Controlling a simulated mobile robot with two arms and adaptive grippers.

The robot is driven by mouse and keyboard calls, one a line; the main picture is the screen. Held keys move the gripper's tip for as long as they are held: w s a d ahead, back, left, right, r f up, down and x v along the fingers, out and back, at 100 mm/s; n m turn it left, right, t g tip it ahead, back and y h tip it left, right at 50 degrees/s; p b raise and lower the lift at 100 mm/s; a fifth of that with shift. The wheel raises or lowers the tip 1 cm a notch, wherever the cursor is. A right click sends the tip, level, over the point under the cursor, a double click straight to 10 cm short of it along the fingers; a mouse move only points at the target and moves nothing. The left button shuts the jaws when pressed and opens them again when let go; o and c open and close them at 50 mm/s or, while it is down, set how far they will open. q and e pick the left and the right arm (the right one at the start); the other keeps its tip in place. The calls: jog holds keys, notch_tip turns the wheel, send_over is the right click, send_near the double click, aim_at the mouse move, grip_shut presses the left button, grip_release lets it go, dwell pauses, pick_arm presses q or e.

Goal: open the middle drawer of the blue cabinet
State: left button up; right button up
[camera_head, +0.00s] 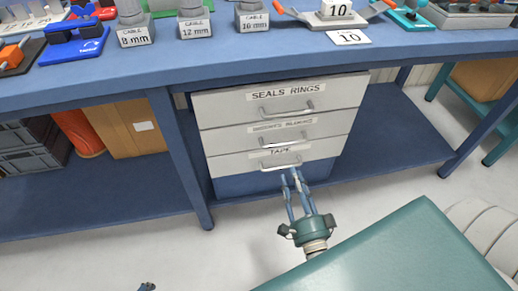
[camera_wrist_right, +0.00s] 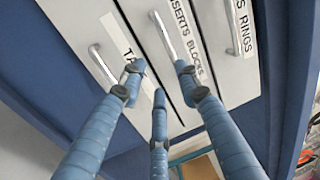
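The blue cabinet (camera_head: 262,185) stands under the workbench with three white drawers. The middle drawer (camera_head: 225,141), labelled inserts blocks, looks shut, and its bar handle (camera_head: 282,142) is bare in the head view. This handle also shows in the right wrist view (camera_wrist_right: 163,34). My right gripper (camera_head: 293,175) is in front of the lowest drawer, below the middle handle. In the right wrist view its fingers (camera_wrist_right: 160,72) are spread with nothing between them, the tips near the lower end of the middle handle; contact cannot be told. Only a small tip of my left gripper (camera_head: 148,287) shows at the bottom edge.
The seals rings drawer (camera_head: 225,105) is above and the tape drawer (camera_head: 228,165) below, both with similar handles. A blue bench leg (camera_head: 190,170) stands left of the cabinet. The bench top (camera_head: 240,55) holds several labelled parts. The floor in front is clear.

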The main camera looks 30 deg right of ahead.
aim_at(285, 145)
jog(key=shift+m, duration=0.4)
jog(key=x, duration=0.3)
jog(key=r+x, duration=0.1)
jog(key=x, duration=0.7)
jog(key=shift+d+r+b, duration=0.2)
jog(key=shift+b, duration=0.15)
pick_arm(q)
jog(key=v, duration=0.2)
jog(key=shift+w+a+r, duration=0.1)
jog(key=shift+a+r, duration=0.15)
jog(key=shift+r, duration=0.2)
pick_arm(e)
grip_shut()
